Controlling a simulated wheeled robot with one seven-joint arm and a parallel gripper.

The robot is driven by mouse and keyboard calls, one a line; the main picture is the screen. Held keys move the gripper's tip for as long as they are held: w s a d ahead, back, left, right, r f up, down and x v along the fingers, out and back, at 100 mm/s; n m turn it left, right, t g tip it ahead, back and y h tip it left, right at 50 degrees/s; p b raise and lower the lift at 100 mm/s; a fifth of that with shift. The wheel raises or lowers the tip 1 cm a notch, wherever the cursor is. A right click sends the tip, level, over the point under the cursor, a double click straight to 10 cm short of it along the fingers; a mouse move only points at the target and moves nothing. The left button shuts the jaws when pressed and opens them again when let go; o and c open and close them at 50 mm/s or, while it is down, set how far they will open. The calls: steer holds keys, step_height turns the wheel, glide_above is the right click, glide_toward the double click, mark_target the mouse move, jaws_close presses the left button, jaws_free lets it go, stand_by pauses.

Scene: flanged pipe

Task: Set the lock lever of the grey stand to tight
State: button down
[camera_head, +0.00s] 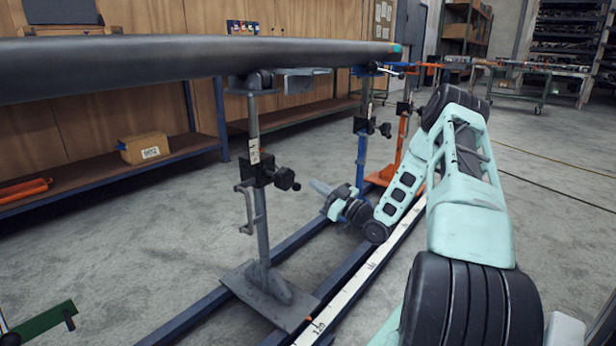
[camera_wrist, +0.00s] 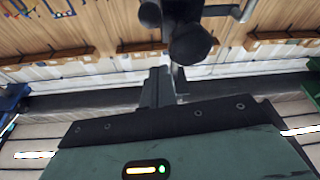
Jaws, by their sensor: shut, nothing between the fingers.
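The grey stand (camera_head: 262,235) stands upright on a flat foot over the rails, under the long dark pipe (camera_head: 180,62). Its black clamp block (camera_head: 261,173) carries a dark lock lever with a knob (camera_head: 287,180) pointing right. I cannot tell from its angle whether it is tight. My gripper (camera_head: 317,186) is just right of the knob, with a small gap in the head view. In the wrist view my shut, empty grey fingers (camera_wrist: 158,90) point at a dark round knob (camera_wrist: 191,45), which looks close ahead; contact cannot be told.
A grey crank handle (camera_head: 247,210) hangs on the stand's left side. A blue stand (camera_head: 362,145) and an orange stand (camera_head: 398,150) stand farther along the rails (camera_head: 205,312). A shelf with a cardboard box (camera_head: 145,148) is at left.

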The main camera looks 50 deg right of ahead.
steer(key=shift+v, duration=1.75)
steer(key=shift+f, duration=0.1)
